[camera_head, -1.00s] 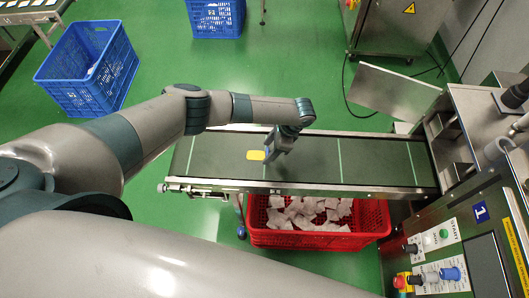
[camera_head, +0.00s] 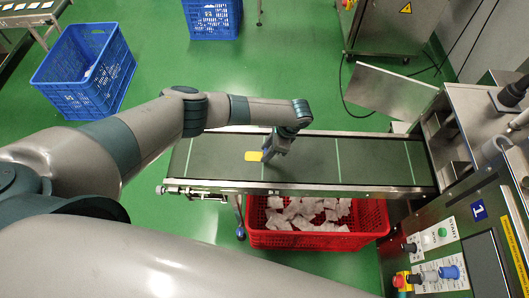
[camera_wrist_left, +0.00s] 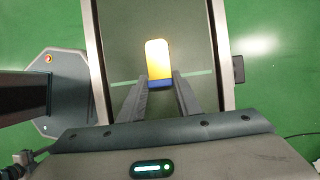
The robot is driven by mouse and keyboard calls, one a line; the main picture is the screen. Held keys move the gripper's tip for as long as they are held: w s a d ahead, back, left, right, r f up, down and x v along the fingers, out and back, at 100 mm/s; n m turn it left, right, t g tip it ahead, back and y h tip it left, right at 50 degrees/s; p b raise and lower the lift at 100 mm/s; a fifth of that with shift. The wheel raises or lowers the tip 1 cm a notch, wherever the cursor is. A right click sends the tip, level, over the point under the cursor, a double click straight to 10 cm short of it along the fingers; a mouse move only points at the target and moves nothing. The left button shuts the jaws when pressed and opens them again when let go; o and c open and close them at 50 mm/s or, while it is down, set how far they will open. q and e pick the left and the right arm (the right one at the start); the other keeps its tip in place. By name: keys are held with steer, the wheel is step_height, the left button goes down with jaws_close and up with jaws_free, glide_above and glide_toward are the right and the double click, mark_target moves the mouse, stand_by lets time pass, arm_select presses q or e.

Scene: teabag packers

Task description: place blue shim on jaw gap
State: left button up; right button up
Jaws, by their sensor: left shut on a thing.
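My left gripper (camera_head: 268,152) is over the dark conveyor belt (camera_head: 310,160), towards its left part. It is shut on the blue shim (camera_wrist_left: 160,84), which shows as a blue band between the fingertips in the wrist view. A yellow flat piece (camera_wrist_left: 158,60) extends from the blue band, beyond the fingertips. In the head view the yellow piece (camera_head: 253,157) lies just left of the fingertips. I cannot tell whether yellow and blue are one part, or whether they touch the belt. I see no clear jaw gap. My right gripper is out of view.
A red crate (camera_head: 378,218) with white teabags stands below the conveyor's near edge. A control panel (camera_head: 450,250) with buttons is at the right. A blue crate (camera_head: 75,98) stands on the green floor at the left. The belt right of my gripper is clear.

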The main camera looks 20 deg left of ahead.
arm_select(q)
steer(key=shift+r, duration=0.2)
steer(key=shift+r, duration=0.6)
step_height(320, 180, up, 2)
steer(key=shift+w+r+b, duration=0.1)
steer(key=shift+b, duration=0.45)
steer(key=s+d+r+b, duration=0.2)
steer(key=d+r, duration=0.5)
steer(key=d, duration=0.4)
steer(key=shift+s+d+r+b, duration=0.15)
steer(key=shift+d+b, duration=0.1)
steer(key=shift+b, duration=0.4)
steer(key=s+a+r+n+g+h, duration=0.1)
steer(key=s+a+r+n+h, duration=0.1)
steer(key=s+a+n, duration=0.4)
steer(key=s+a+r+n+g+h, duration=0.2)
steer(key=s+a+r+n, duration=0.2)
steer(key=s+a+n, duration=0.3)
steer(key=shift+a+r+n, duration=0.35)
steer(key=shift+a+n, duration=0.55)
steer(key=shift+a, duration=0.3)
